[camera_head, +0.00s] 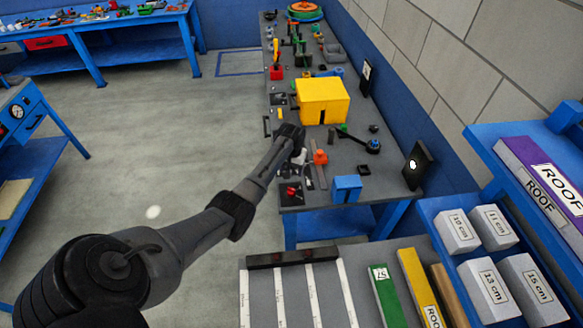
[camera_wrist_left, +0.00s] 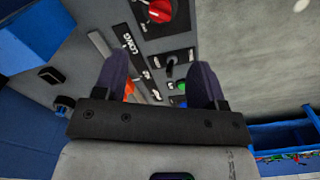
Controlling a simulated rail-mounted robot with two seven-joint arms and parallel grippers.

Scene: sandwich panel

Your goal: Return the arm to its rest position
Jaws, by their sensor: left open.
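My left arm (camera_head: 215,220) reaches from the lower left of the head view toward the far workbench. Its gripper (camera_head: 296,142) is above the left edge of that bench, near an orange knob (camera_head: 320,157). In the left wrist view, my left gripper (camera_wrist_left: 160,78) has its two dark fingers apart with no object held between them. Below them is a panel with a red knob (camera_wrist_left: 160,10), a green button (camera_wrist_left: 180,87) and a strip labelled LONG (camera_wrist_left: 127,43). My right gripper is in neither view.
The grey workbench (camera_head: 284,102) carries a yellow box (camera_head: 322,100), a blue block (camera_head: 347,188) and many small parts. In front are a ruled board (camera_head: 295,258) and a blue rack (camera_head: 437,212) of labelled white blocks. Open floor (camera_head: 150,120) lies left of the bench.

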